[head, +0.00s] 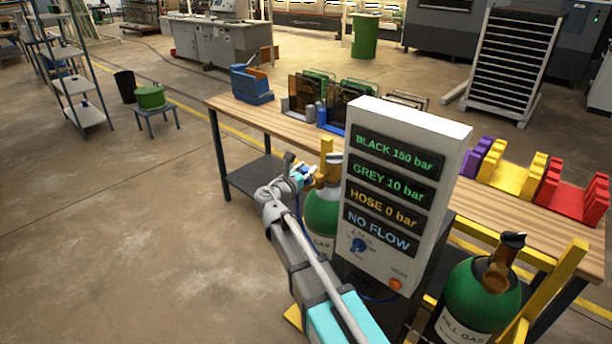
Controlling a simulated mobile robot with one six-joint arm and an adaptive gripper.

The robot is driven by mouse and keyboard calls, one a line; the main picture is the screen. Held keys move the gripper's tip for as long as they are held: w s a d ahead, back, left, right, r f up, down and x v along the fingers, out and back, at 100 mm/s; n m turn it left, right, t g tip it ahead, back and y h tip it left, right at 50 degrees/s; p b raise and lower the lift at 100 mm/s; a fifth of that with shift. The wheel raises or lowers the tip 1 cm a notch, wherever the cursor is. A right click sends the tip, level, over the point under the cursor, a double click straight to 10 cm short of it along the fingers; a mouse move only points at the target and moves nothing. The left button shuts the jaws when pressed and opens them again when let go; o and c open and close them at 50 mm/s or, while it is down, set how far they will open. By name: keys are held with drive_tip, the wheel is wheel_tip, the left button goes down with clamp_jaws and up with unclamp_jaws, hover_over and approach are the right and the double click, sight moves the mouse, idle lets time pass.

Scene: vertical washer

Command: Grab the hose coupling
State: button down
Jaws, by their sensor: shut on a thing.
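My gripper (304,174) is at the end of my arm, just left of the valve on top of the left green gas cylinder (321,213). It is shut on a small part at that valve, which I take to be the hose coupling. The fingers and my wrist hide most of the coupling, so its exact outline and whether it sits on the valve cannot be told. A grey-white panel (399,180) stands right of the gripper, reading BLACK 150 bar, GREY 10 bar, HOSE 0 bar and NO FLOW. It has a blue knob (358,245) and an orange button (395,284).
A second green cylinder (478,297) stands at the lower right beside a yellow frame (551,294). A wooden workbench (268,108) with coloured racks runs behind the panel. The floor to the left is open, up to a green pot on a stool (152,97).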

sight(306, 168)
drive_tip(key=shift+w+r, duration=0.1)
drive_tip(key=shift+r, duration=0.05)
wheel_tip(306, 168, up, 10)
drive_tip(key=p, duration=1)
